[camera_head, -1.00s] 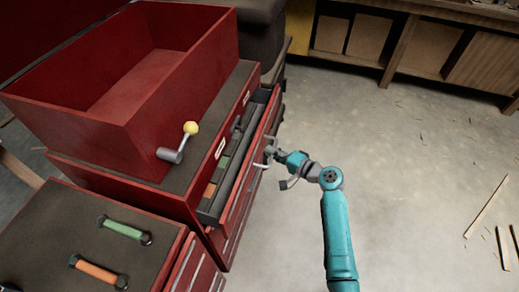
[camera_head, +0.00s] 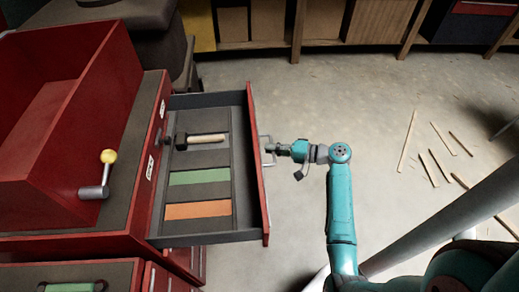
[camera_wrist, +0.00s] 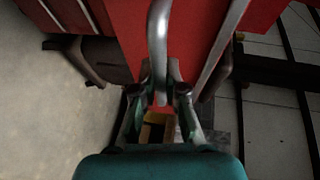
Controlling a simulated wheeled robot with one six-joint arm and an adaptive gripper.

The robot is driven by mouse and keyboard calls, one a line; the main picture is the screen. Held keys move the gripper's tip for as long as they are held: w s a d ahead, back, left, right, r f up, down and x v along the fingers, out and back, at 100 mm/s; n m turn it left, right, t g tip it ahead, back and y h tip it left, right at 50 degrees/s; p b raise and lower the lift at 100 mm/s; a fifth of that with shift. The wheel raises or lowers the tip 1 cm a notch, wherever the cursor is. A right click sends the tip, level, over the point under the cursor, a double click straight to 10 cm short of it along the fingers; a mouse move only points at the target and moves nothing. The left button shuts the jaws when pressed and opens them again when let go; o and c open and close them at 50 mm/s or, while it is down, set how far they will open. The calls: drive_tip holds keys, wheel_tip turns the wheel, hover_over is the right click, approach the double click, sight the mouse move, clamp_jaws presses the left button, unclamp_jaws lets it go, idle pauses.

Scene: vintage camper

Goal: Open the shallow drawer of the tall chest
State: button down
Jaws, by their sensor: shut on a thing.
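The tall red chest (camera_head: 141,190) stands at the left in the head view. Its shallow drawer (camera_head: 249,175) is pulled well out to the right, with a red front and a dark inside. In it lie a hammer-like tool with a pale handle (camera_head: 206,139), a green strip (camera_head: 199,176) and an orange strip (camera_head: 198,210). My gripper (camera_head: 272,149) is at the drawer front, shut on the metal handle. In the wrist view the silver bar handle (camera_wrist: 158,35) runs down between my gripper's fingers (camera_wrist: 161,90), against the red front.
An open red box (camera_head: 50,130) with a yellow-knobbed crank (camera_head: 107,157) sits on the chest. A lower cabinet top with a green-handled piece (camera_head: 74,287) is at the bottom left. Wood strips (camera_head: 436,165) lie on the floor at right.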

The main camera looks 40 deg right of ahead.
drive_tip(key=shift+s+d, duration=0.35)
drive_tip(key=shift+d, duration=0.1)
drive_tip(key=c, duration=1.2)
unclamp_jaws()
drive_tip(key=shift+d, duration=0.1)
drive_tip(key=v, duration=0.7)
drive_tip(key=shift+s+d, duration=0.15)
drive_tip(key=shift+s, duration=0.1)
